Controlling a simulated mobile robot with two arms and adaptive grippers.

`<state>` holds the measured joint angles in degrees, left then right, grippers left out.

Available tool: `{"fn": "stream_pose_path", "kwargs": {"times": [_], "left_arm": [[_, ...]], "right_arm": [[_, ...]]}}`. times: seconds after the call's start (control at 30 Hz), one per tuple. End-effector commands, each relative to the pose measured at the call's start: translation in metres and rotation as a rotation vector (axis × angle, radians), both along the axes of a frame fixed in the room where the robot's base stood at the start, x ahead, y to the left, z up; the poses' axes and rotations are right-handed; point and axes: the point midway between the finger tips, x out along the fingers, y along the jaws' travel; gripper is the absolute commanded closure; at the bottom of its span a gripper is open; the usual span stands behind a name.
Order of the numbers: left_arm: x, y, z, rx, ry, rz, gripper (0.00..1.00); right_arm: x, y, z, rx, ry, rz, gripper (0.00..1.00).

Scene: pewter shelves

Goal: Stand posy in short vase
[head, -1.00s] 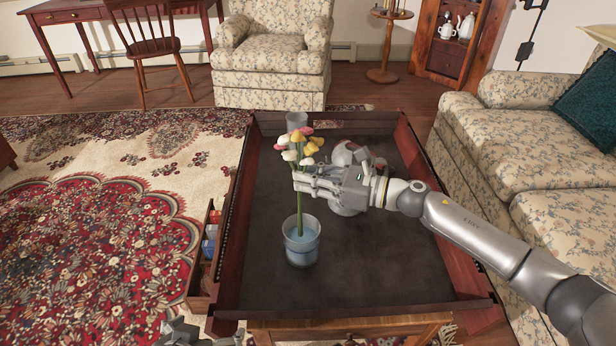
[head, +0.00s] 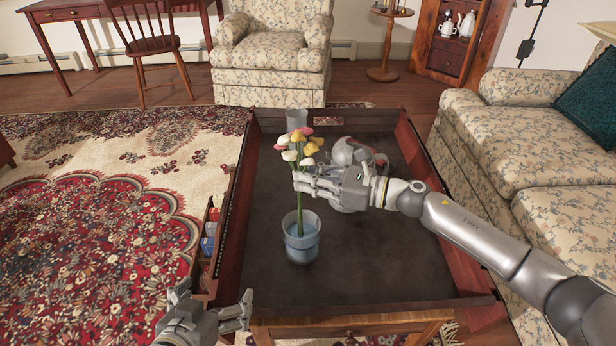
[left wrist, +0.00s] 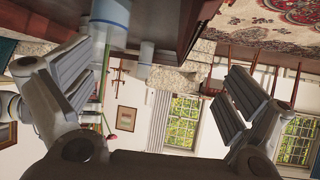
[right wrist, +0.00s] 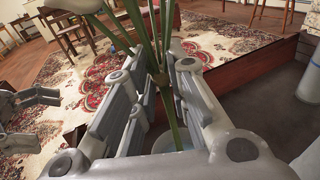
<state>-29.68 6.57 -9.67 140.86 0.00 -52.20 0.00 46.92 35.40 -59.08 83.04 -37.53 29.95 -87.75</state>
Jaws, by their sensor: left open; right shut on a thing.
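The posy (head: 301,147) has pink, white and yellow flowers on green stems and stands nearly upright. My right gripper (head: 303,184) is shut on its stems, which also show between the fingers in the right wrist view (right wrist: 168,95). The short vase (head: 301,247), a clear glass with bluish water, stands on the table below. The stems reach down to its mouth and seem to go inside; how deep I cannot tell. In the left wrist view the vase (left wrist: 110,14) is at the top. My left gripper (head: 215,299) is open and empty at the table's near left corner.
The dark table (head: 385,270) has a raised wooden rim. A second grey glass (head: 296,120) stands at its back. A rounded grey thing (head: 344,152) is partly hidden behind my right gripper. The table's front right is clear. A sofa (head: 490,150) is at right.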

Motion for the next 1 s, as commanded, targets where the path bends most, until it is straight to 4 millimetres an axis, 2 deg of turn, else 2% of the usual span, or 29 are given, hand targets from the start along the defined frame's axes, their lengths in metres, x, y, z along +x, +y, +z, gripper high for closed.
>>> {"fn": "stream_pose_path", "kwargs": {"times": [1.0], "left_arm": [[0.034, -0.018, 0.061, -0.085, -0.357, -0.024, 0.0]], "right_arm": [[0.0, 0.0, -0.017, 0.001, 0.0, 0.0, 1.0]]}}
